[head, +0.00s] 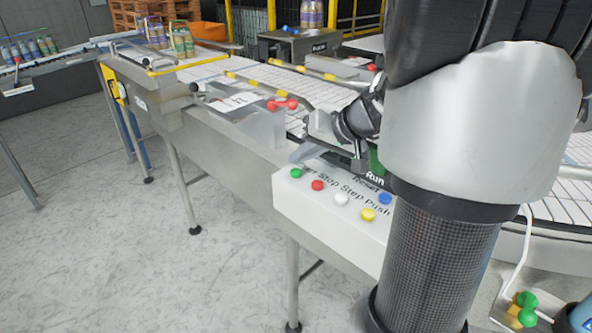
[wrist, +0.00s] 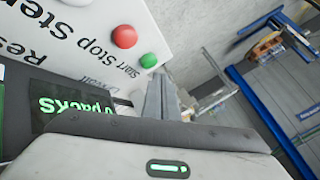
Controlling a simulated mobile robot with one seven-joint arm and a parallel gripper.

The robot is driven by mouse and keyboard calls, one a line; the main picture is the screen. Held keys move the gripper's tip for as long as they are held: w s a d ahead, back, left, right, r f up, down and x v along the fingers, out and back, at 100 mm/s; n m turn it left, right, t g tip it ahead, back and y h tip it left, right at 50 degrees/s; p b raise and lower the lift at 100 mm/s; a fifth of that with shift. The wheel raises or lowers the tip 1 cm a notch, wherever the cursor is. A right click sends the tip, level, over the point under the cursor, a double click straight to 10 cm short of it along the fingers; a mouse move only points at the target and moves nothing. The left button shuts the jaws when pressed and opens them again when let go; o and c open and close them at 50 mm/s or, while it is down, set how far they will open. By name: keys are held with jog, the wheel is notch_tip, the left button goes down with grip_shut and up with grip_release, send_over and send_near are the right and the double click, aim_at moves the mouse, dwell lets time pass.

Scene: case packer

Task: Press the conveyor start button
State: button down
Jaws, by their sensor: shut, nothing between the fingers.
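The green button (head: 296,173) is at the left end of the white control panel (head: 290,197), in the row labelled Start, Stop, Step, Push. In the wrist view the green button (wrist: 148,60) sits beside the word Start. My gripper (head: 300,153) is shut and empty, just above and behind the green button in the head view. In the wrist view my fingertips (wrist: 158,80) point toward the button with a small gap in the picture. The head view shows them apart from it. My arm hides part of the panel's right side.
A red button (head: 317,185), a white button (head: 341,198), a yellow button (head: 368,214) and a blue button (head: 384,198) share the panel. The red button also shows in the wrist view (wrist: 123,37). A conveyor (head: 215,72) runs behind. Open floor lies to the left.

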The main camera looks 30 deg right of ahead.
jog(key=shift+f, duration=0.15)
jog(key=shift+f+b, duration=0.3)
jog(key=shift+b, duration=0.5)
